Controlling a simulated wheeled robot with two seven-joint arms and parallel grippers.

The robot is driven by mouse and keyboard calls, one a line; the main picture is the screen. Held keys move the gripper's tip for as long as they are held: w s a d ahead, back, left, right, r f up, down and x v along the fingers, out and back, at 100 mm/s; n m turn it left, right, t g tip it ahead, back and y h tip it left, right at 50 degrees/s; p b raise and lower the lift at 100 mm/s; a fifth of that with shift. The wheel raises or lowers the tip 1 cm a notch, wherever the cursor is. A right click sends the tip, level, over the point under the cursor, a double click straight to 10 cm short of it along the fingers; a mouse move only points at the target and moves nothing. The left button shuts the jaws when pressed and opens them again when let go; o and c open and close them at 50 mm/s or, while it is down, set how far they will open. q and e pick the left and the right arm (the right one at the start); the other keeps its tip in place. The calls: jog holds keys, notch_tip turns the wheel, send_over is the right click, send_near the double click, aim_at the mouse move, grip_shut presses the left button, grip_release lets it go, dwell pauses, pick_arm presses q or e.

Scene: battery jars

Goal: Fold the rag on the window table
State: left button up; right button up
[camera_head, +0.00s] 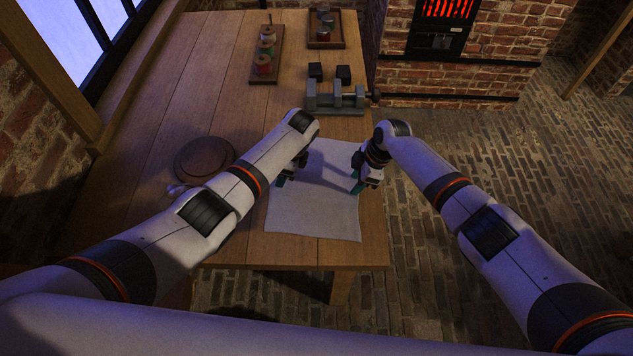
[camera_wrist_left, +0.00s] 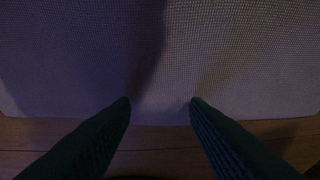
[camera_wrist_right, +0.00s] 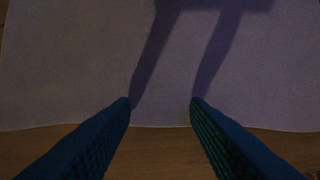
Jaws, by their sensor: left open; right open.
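The rag (camera_head: 312,213) is a pale cloth lying spread flat on the wooden window table, near its right front corner. It also fills much of the left wrist view (camera_wrist_left: 225,60) and the right wrist view (camera_wrist_right: 80,70). My left gripper (camera_head: 281,182) is at the rag's left edge, and my right gripper (camera_head: 357,187) is at its right edge. In both wrist views the fingers are apart, with the rag's edge and bare wood showing between the left fingertips (camera_wrist_left: 160,102) and between the right fingertips (camera_wrist_right: 160,102). I cannot tell whether the fingertips touch the cloth.
On the window table (camera_head: 190,110), a round brown wooden disc (camera_head: 205,158) lies left of the rag. A grey vise (camera_head: 335,98) with two dark blocks (camera_head: 329,72) stands behind the rag. Trays with jars (camera_head: 265,55) (camera_head: 326,28) sit at the back. Brick floor lies to the right.

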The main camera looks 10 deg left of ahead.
pick_arm(q)
jog(key=shift+f, duration=0.25)
pick_arm(e)
jog(key=shift+f, duration=0.25)
pick_arm(q)
jog(key=shift+r, duration=0.15)
jog(key=shift+c, duration=0.8)
pick_arm(e)
jog(key=shift+r, duration=0.15)
jog(key=shift+c, duration=0.8)
pick_arm(q)
grip_shut()
pick_arm(e)
grip_shut()
pick_arm(q)
jog(key=shift+r, duration=0.1)
pick_arm(e)
jog(key=shift+r, duration=0.1)
